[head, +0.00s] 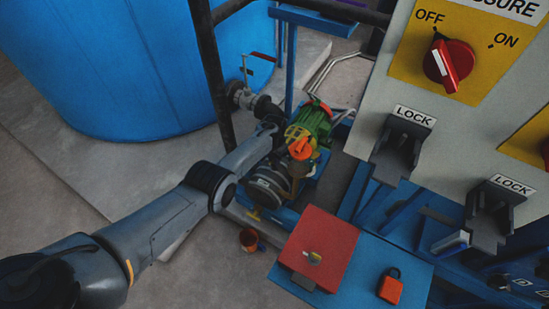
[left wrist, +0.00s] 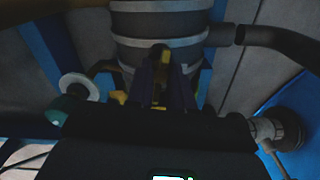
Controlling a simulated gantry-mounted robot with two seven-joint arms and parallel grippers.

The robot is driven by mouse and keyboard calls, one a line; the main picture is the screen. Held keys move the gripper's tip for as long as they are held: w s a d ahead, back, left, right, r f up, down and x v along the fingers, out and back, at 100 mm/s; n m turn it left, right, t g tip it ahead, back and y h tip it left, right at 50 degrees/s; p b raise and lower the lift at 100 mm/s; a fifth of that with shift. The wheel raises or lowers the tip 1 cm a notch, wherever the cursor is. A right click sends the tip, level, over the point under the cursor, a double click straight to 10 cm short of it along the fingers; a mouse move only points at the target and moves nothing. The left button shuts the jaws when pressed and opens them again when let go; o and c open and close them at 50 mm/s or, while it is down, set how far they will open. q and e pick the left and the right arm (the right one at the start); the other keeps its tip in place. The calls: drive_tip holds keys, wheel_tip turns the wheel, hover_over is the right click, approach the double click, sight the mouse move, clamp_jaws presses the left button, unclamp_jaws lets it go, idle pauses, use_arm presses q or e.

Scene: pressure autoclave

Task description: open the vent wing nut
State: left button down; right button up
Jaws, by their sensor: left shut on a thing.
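My left arm comes in from the lower left of the head view and reaches a small machine with a green and yellow body (head: 308,126). My left gripper (left wrist: 160,72) shows in the left wrist view, its dark fingers shut on a small yellow piece, the vent wing nut (left wrist: 165,70). Behind the fingers stands a grey banded cylinder (left wrist: 160,22). The fingers hide much of the nut, so its turn angle cannot be told. In the head view the fingertips are not clear. My right gripper is not in view.
A large blue tank (head: 125,65) with a flanged valve (head: 243,97) stands behind the arm. A grey panel with a red OFF/ON knob (head: 449,65) and two LOCK brackets is at right. A red box (head: 319,245) and an orange padlock (head: 390,287) lie on a blue surface (head: 345,285).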

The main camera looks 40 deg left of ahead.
use_arm(q)
drive_tip(key=n, duration=0.4)
drive_tip(key=shift+f, duration=0.1)
drive_tip(key=shift+n, duration=0.8)
drive_tip(key=c, duration=1)
unclamp_jaws()
wheel_tip(320, 180, up, 11)
drive_tip(key=p, duration=0.8)
drive_tip(key=shift+p, duration=0.4)
